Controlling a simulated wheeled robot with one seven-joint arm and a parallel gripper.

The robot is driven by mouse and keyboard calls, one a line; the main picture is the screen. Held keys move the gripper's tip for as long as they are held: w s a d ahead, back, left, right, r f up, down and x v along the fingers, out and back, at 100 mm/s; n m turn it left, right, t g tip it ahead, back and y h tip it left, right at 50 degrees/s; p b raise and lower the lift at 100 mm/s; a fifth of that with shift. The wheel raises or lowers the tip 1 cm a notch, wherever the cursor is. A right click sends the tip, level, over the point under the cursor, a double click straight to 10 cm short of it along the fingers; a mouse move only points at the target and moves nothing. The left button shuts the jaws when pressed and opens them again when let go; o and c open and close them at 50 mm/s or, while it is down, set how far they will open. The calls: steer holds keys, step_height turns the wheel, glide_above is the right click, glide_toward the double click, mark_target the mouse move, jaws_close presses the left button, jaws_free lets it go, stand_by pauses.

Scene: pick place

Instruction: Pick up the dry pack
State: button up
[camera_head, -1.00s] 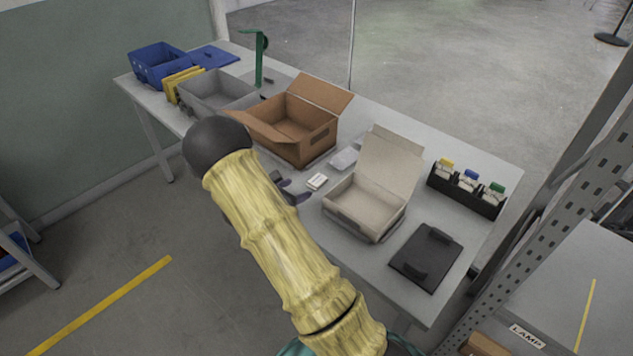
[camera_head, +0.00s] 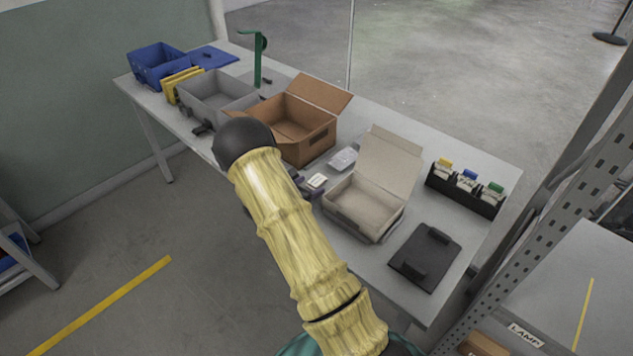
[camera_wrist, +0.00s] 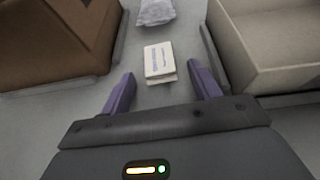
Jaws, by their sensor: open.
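The dry pack is most likely the small white packet (camera_wrist: 159,62) with printed lettering, lying flat on the table in the wrist view. It also shows in the head view (camera_head: 317,181), between the brown box and the pale box. My gripper (camera_wrist: 161,91) is open and empty, with its two purple fingers spread just short of the packet, one towards each side. In the head view my arm hides most of the gripper. A translucent bag (camera_wrist: 156,11) lies beyond the packet and also shows in the head view (camera_head: 343,159).
An open brown box (camera_head: 308,137) stands left of the packet and an open pale box (camera_head: 366,207) right of it, leaving a narrow gap. A black tray (camera_head: 426,258), a divided holder (camera_head: 465,190), a grey bin (camera_head: 218,97) and a blue bin (camera_head: 158,66) share the table.

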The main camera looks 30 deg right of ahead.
stand_by(0.4)
steer(key=c, duration=1.1)
steer(key=shift+o, duration=0.2)
step_height(320, 180, up, 10)
